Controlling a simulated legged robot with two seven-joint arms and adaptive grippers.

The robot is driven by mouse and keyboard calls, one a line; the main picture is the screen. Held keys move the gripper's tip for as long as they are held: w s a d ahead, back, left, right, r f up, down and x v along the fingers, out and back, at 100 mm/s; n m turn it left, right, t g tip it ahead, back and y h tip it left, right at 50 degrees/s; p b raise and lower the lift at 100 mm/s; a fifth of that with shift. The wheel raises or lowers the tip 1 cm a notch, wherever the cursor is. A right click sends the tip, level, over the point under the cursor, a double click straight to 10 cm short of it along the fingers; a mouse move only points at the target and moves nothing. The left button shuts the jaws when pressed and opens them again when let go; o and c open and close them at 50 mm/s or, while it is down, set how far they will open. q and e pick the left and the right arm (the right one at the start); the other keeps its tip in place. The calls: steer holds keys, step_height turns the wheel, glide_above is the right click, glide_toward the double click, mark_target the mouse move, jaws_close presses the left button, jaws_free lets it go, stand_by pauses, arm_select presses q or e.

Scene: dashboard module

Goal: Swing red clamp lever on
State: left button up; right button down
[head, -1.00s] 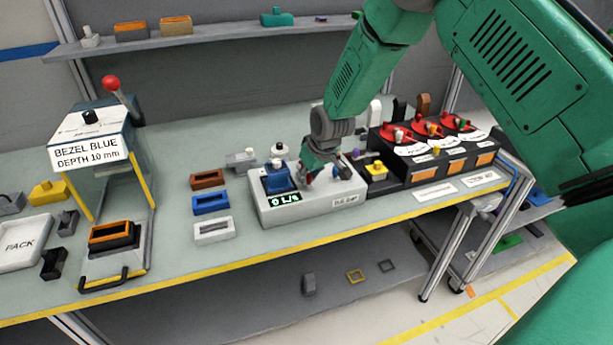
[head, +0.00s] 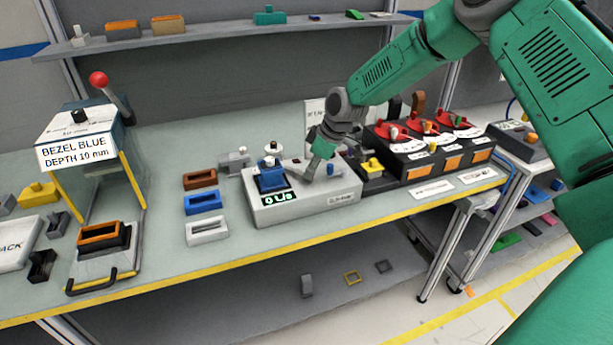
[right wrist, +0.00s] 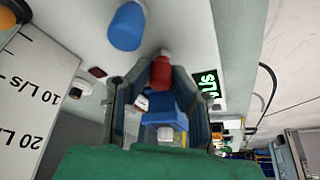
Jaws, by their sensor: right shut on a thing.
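The red clamp lever (right wrist: 160,72) shows in the right wrist view, between the fingertips of my right gripper (right wrist: 154,82). The gripper is shut on it. In the head view the right gripper (head: 312,168) reaches down to the top of the grey test unit (head: 305,204), and the lever is hidden there. The blue part (head: 271,179) sits on the unit left of the gripper; it also shows between the fingers in the wrist view (right wrist: 165,108). A blue knob (head: 330,168) stands right of the fingertips. My left gripper is not in view.
The unit's display (head: 279,199) reads 0 L/s. Brown, blue and white bezels (head: 204,203) lie left of it. A yellow-knobbed block (head: 372,166) and a black panel with red dials (head: 428,150) stand close on the right. A press (head: 85,140) stands far left.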

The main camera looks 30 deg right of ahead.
steer(key=n+b, duration=0.1)
steer(key=d+n+g+b, duration=0.1)
steer(key=n, duration=0.1)
steer(key=w+n+y+b, duration=0.1)
steer(key=shift+d+f+n+g, duration=0.3)
steer(key=shift+d+f, duration=0.05)
steer(key=n+b, duration=0.1)
steer(key=w+n+g+b, duration=0.1)
steer(key=n, duration=0.1)
steer(key=shift+d, duration=0.4)
steer(key=shift+w+d+r+n+g+y+b, duration=0.1)
steer(key=shift+w+n+g+y+b, duration=0.1)
steer(key=shift+n+b, duration=0.3)
steer(key=shift+w+d+r+n+g+y+b, duration=0.1)
steer(key=shift+n+g+b, duration=0.15)
steer(key=shift+n, duration=0.35)
steer(key=c, duration=1.5)
jaws_free()
steer(key=shift+o, duration=0.2)
steer(key=shift+w+f, duration=0.1)
steer(key=shift+w, duration=0.05)
